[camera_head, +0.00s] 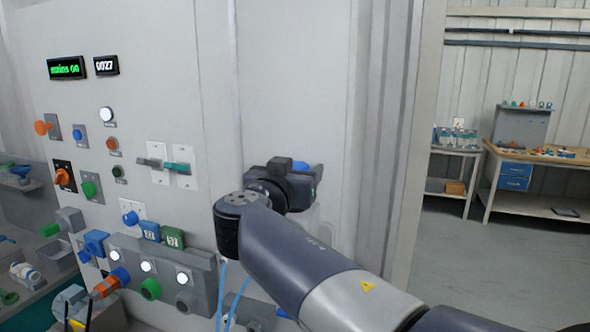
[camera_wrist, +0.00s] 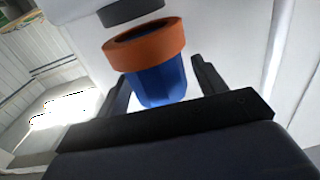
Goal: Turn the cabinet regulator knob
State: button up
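A blue faceted knob (camera_wrist: 158,86) with a wide orange collar (camera_wrist: 148,43) sits in the middle of the wrist view. I take it for the cabinet regulator knob. My gripper's two dark fingers (camera_wrist: 163,84) stand on either side of the blue part, with a small gap at the right finger. Contact on the left side is unclear. In the head view my gripper (camera_head: 290,185) is at the cabinet's right part, and a bit of blue (camera_head: 302,164) shows behind it. The rest of the knob is hidden there by my wrist.
The cabinet panel (camera_head: 150,100) to the left carries several knobs, switches, lamps and two displays (camera_head: 66,68). A grey box with lit buttons (camera_head: 160,260) juts out below. Workbenches (camera_head: 540,170) stand at the far right, with open floor before them.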

jog(key=c, duration=0.9)
jog(key=shift+f+y+b, duration=0.3)
jog(key=shift+b, duration=0.6)
jog(key=shift+d+n+y+b, duration=0.1)
jog(key=shift+n+y+b, duration=0.65)
jog(key=shift+b, duration=0.35)
jog(key=shift+r+n+t+y+b, duration=0.2)
jog(key=shift+n+y+b, duration=0.2)
jog(key=shift+y, duration=0.25)
jog(key=shift+r+n+t+y+b, duration=0.1)
jog(key=shift+n+t+y+b, duration=0.1)
jog(key=shift+n+y+b, duration=0.3)
jog(key=shift+y, duration=0.3)
jog(key=o, duration=1)
jog(key=s+b, duration=0.1)
jog(key=s, duration=0.2)
jog(key=s+b, duration=0.1)
jog(key=s, duration=0.3)
jog(key=s+b, duration=0.2)
jog(key=s, duration=0.2)
jog(key=shift+a, duration=0.35)
